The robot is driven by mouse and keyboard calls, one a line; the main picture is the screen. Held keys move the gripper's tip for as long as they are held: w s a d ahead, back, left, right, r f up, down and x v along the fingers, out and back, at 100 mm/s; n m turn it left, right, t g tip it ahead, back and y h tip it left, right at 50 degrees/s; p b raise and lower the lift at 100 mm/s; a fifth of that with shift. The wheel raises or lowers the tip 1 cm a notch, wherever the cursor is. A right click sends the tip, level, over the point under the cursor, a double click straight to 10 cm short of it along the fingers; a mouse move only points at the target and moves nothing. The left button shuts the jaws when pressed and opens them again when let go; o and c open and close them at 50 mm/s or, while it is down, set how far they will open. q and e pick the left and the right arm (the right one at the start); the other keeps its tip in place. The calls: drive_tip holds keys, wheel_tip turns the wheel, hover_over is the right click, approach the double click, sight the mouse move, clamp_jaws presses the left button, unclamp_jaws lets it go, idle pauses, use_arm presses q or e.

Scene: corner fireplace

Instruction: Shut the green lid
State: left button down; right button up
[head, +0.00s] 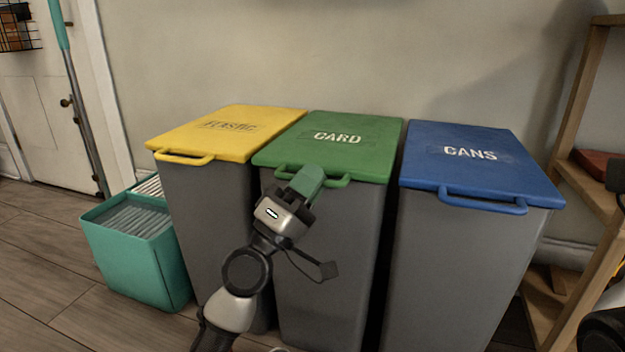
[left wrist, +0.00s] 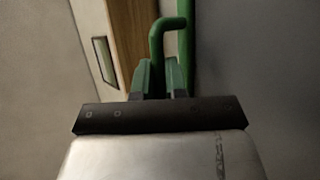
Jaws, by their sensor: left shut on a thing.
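The green lid (head: 345,135) marked "CARD" lies flat on top of the middle grey bin (head: 330,260), level with the lids on either side. Its green bar handle sticks out from the front edge; the handle also shows in the left wrist view (left wrist: 158,38). My left gripper (head: 308,182) is at the handle, in front of the lid. Its green fingers are shut on the handle, and they cover part of it in the head view. The left wrist view shows the fingers (left wrist: 160,78) close around the bar. My right gripper is not seen.
A yellow-lidded bin (head: 235,132) stands to the left and a blue-lidded bin (head: 475,165) to the right, both lids down. A teal box (head: 135,265) sits on the floor at left. A wooden shelf (head: 572,110) stands at right. The wall is close behind.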

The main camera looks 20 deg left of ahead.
use_arm(q)
drive_tip(key=shift+d+f, duration=0.1)
drive_tip(key=shift+f, duration=0.35)
drive_tip(key=c, duration=1.2)
unclamp_jaws()
drive_tip(key=shift+c, duration=0.2)
drive_tip(key=shift+o, duration=0.2)
drive_tip(key=shift+r, duration=0.1)
drive_tip(key=s+a+f, duration=0.2)
drive_tip(key=s+a, duration=0.5)
drive_tip(key=s, duration=0.5)
drive_tip(key=shift+s+a, duration=0.2)
drive_tip(key=shift+a, duration=0.15)
drive_tip(key=shift+r, duration=0.1)
